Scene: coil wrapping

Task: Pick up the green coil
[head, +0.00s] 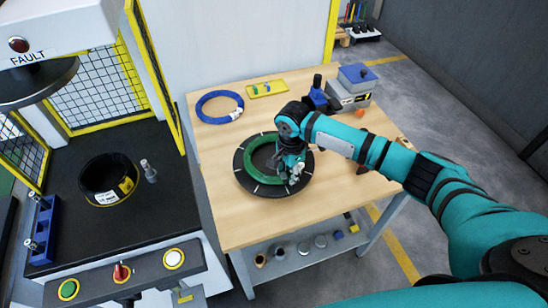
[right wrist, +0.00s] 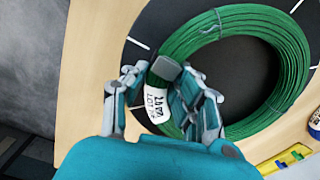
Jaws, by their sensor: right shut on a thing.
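The green coil (head: 250,163) lies flat on a round black plate with white marks (head: 268,190) on the wooden table. My right gripper (head: 293,173) is over the coil's near right side. In the right wrist view the green coil (right wrist: 285,35) shows as a bundle of strands with a white printed label. There my right gripper (right wrist: 165,90) is shut on the coil's bundle at the label, with fingers on both sides. The coil appears to rest on the black plate, with no clear gap. My left gripper is not in view.
A blue coil (head: 203,98) and a yellow tray (head: 268,89) lie at the table's back. A blue-lidded box (head: 357,75) stands at the back right. To the left, a machine bed (head: 100,235) holds a black ring (head: 97,192). The table's front left is clear.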

